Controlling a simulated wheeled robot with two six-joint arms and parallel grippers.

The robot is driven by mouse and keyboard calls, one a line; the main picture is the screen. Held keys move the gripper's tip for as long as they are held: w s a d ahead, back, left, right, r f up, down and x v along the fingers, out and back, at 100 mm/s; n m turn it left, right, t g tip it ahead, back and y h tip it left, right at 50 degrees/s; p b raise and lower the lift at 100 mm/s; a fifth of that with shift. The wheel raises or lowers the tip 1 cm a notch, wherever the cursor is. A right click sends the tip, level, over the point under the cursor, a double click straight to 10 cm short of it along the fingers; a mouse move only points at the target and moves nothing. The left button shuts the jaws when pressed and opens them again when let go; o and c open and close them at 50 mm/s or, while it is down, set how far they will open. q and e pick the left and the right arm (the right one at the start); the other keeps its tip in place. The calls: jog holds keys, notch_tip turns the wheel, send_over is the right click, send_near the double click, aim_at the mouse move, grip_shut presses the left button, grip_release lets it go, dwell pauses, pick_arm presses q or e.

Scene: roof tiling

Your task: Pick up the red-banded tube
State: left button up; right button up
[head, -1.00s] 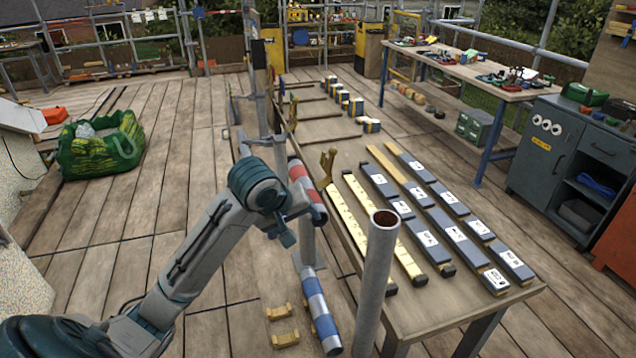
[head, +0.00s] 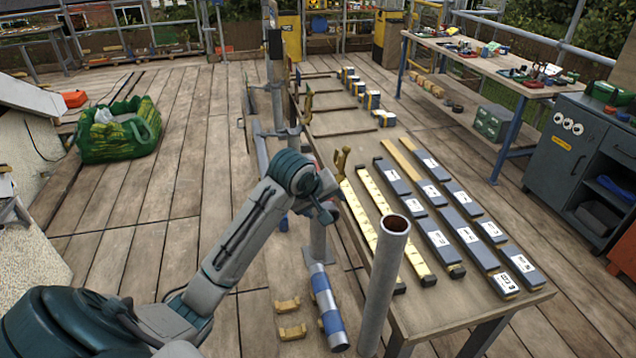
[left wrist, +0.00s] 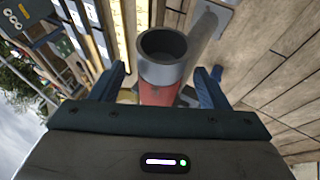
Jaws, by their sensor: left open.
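The red-banded tube (left wrist: 162,88) shows in the left wrist view, with a grey open end rim facing the camera and a red band below it. It stands between the two fingers of my left gripper (left wrist: 157,88), which is open with a gap on either side of the tube. In the head view my left gripper (head: 322,208) is over the near-left edge of the long table, and it hides the red band there. A blue-banded tube (head: 329,308) lies lower, near the floor. My right gripper is not in view.
An upright plain grey tube (head: 384,285) stands close to the right of my left gripper. The long table (head: 470,310) holds rows of dark and yellow strips. Open floor lies to the left, near a green bag (head: 118,132).

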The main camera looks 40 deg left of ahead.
pick_arm(q)
jog(key=shift+w+f, duration=0.35)
jog(key=shift+f, duration=0.15)
jog(key=c, duration=1.3)
jog(key=shift+c, duration=0.2)
jog(key=shift+r, duration=0.2)
